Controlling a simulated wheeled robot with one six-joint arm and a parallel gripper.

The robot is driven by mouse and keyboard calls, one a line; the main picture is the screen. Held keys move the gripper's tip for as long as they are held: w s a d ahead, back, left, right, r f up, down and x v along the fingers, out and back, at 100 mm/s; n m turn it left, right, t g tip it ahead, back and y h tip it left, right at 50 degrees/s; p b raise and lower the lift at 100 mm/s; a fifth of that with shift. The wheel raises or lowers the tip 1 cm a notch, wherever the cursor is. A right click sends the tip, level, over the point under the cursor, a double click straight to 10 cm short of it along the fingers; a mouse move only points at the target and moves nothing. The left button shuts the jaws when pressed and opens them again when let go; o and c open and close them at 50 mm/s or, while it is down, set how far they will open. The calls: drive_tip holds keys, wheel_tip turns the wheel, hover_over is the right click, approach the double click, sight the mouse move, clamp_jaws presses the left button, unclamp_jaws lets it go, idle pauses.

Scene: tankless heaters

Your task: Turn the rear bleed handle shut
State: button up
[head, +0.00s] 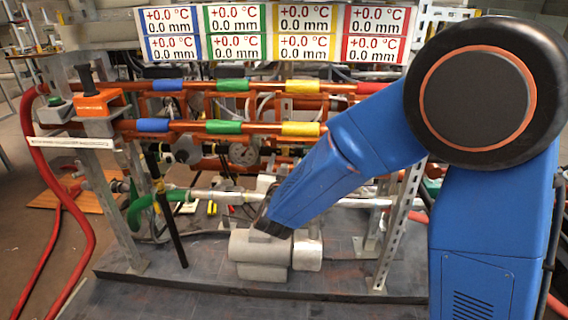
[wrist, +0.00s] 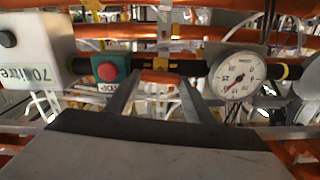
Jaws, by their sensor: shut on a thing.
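My gripper (wrist: 160,78) shows in the wrist view, with its two grey fingers reaching up towards a dark horizontal pipe. A small yellow handle-like piece (wrist: 160,66) sits on that pipe between the fingertips, and my gripper is shut on it. The contact itself is small and hard to make out. I cannot tell for certain which piece is the rear bleed handle or how far it is turned. In the head view my blue arm reaches down to the left into the rig, and its grey wrist hides the fingertips.
A round gauge (wrist: 238,75) is right of the fingers and a red button on a green box (wrist: 108,70) is left. A labelled grey box (wrist: 35,55) stands further left. Copper pipes (head: 195,126) cross the rig, with metal posts (head: 400,220) and a red hose (head: 42,165) at its sides.

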drive_tip(key=m, duration=0.3)
drive_tip(key=shift+d+m, duration=0.1)
drive_tip(key=shift+m, duration=0.3)
drive_tip(key=m, duration=0.4)
drive_tip(key=shift+f, duration=0.1)
drive_tip(key=m, duration=0.4)
drive_tip(key=shift+d+f+m, duration=0.1)
drive_tip(key=shift+m, duration=0.3)
drive_tip(key=shift+f+m, duration=0.1)
drive_tip(key=shift+m, duration=1.7)
drive_tip(key=o, duration=1.1)
drive_tip(key=shift+c, duration=0.2)
